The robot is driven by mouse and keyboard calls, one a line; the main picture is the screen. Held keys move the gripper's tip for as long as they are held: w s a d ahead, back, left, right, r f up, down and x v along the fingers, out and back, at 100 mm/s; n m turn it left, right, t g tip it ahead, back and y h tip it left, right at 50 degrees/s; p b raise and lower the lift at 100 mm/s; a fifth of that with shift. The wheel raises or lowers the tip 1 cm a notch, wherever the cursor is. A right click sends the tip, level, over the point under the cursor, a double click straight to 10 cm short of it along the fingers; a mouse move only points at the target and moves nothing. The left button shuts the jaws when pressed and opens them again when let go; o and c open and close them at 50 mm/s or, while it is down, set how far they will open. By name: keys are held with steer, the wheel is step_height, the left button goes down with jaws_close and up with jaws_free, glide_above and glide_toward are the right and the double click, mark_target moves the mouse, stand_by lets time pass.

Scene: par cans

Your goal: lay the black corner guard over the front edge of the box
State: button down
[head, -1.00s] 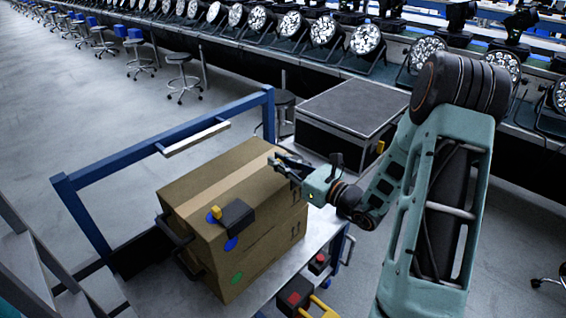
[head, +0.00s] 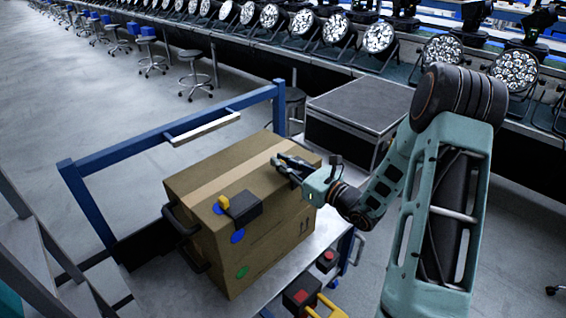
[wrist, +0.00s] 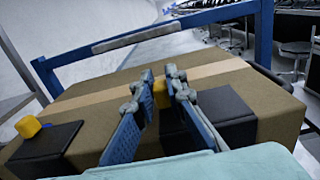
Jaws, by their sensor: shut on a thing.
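A brown cardboard box (head: 270,245) with a tan tape strip stands on a cart. My gripper (wrist: 159,78) is over the box's top, by its near edge, shut on the yellow knob (wrist: 162,92) of a black corner guard (wrist: 225,118). That guard is at the near edge; whether it touches the box I cannot tell. In the head view my gripper (head: 281,160) is at the right part of the box and mostly hides this guard. Another black guard (head: 243,207) with a yellow knob (head: 223,202) lies over the same edge, farther left.
The cart has a blue frame (head: 170,133) behind the box and a grey deck (head: 322,233). A black case (head: 355,105) stands beyond my gripper. Black handles (head: 180,219) jut from the box's left side. Stage lights line the bench behind.

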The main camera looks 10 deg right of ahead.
steer(key=c, duration=1.9)
jaws_free()
steer(key=v, duration=1.2)
steer(key=shift+a+r, duration=0.1)
